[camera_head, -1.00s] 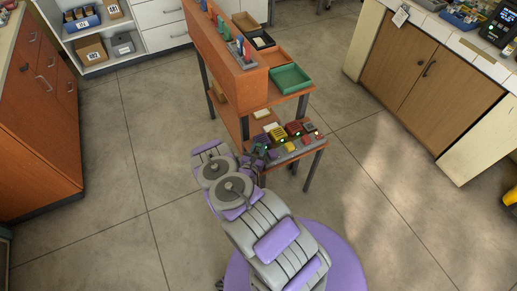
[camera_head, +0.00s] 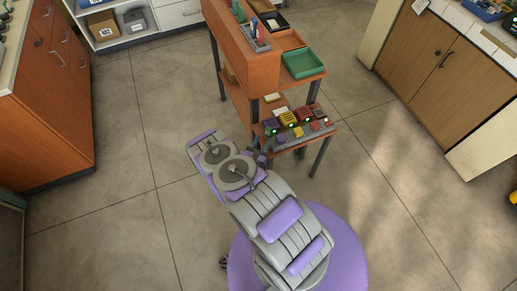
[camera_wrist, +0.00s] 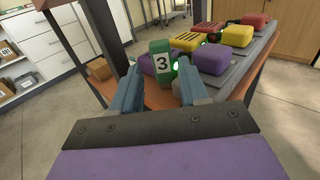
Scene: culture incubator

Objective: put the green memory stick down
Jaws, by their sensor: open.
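The green memory stick (camera_wrist: 160,60) stands upright in the wrist view, with a white label reading 3. It is at the left end of a grey panel (camera_wrist: 232,75), just beyond and between my fingertips. My gripper (camera_wrist: 158,82) is open, one finger on each side, and I see a gap between the fingers and the stick. The stick's lower end is partly hidden, so I cannot tell how it is seated. In the head view the panel (camera_head: 310,136) lies on a low orange shelf, and my gripper is mostly hidden by my arm.
Purple (camera_wrist: 213,58), yellow and red blocks sit along the panel, close to the right finger. An upper shelf holds a green tray (camera_head: 302,64). An orange cabinet (camera_head: 50,110) stands left and a wooden cabinet (camera_head: 430,65) right.

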